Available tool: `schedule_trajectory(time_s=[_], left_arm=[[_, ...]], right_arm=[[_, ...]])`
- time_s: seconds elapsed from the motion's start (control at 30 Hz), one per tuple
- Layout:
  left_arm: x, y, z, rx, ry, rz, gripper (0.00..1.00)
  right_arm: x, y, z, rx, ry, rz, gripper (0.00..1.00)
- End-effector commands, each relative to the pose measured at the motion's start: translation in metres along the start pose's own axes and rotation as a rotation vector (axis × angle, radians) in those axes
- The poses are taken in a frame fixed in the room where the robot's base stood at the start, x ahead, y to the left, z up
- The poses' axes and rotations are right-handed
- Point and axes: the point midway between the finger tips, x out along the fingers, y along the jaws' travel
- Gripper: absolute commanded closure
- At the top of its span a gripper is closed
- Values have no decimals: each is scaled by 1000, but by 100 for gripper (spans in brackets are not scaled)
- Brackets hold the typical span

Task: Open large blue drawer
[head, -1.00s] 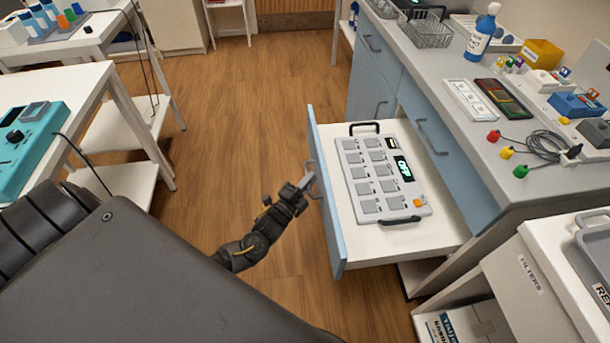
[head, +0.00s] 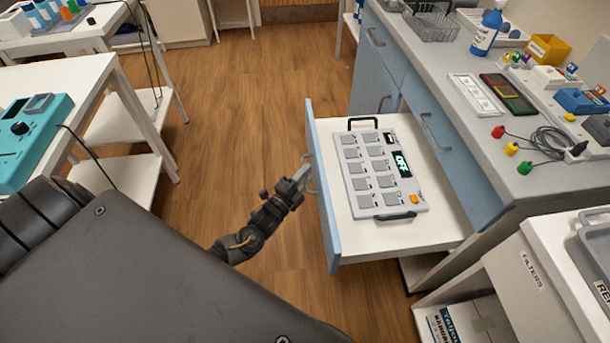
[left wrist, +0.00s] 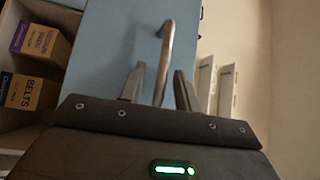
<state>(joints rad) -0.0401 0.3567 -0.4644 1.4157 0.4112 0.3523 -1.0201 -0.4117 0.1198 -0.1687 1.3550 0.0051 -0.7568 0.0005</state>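The large blue drawer (head: 322,190) stands out from the grey-topped cabinet in the head view, its white inside showing. A light grey device with square keys and a small display (head: 378,172) lies in it. My left gripper (head: 305,180) is at the outer face of the drawer front. In the left wrist view the blue front (left wrist: 115,45) fills the middle, and its curved metal handle (left wrist: 167,50) stands between the two fingers of my left gripper (left wrist: 158,88). The fingers look apart, with gaps beside the handle. My right gripper is not in view.
The counter (head: 450,75) holds a blue bottle (head: 487,32), a wire basket (head: 430,22) and coloured plugs. A white shelf unit marked FILTERS (head: 500,275) stands at lower right. A white table (head: 85,95) with a teal device (head: 30,140) is at left. Wooden floor (head: 235,110) is clear between.

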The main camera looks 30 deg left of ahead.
Motion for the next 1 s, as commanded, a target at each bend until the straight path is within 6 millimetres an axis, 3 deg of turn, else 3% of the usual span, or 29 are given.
schedule_trajectory(time_s=[0.23,0.7,1.0], left_arm=[[-11,0,0,0,0,0,67],[-95,1,0,0,0,2,67],[-108,0,0,1,0,-1,67]], right_arm=[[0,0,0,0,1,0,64],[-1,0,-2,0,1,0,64],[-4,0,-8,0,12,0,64]])
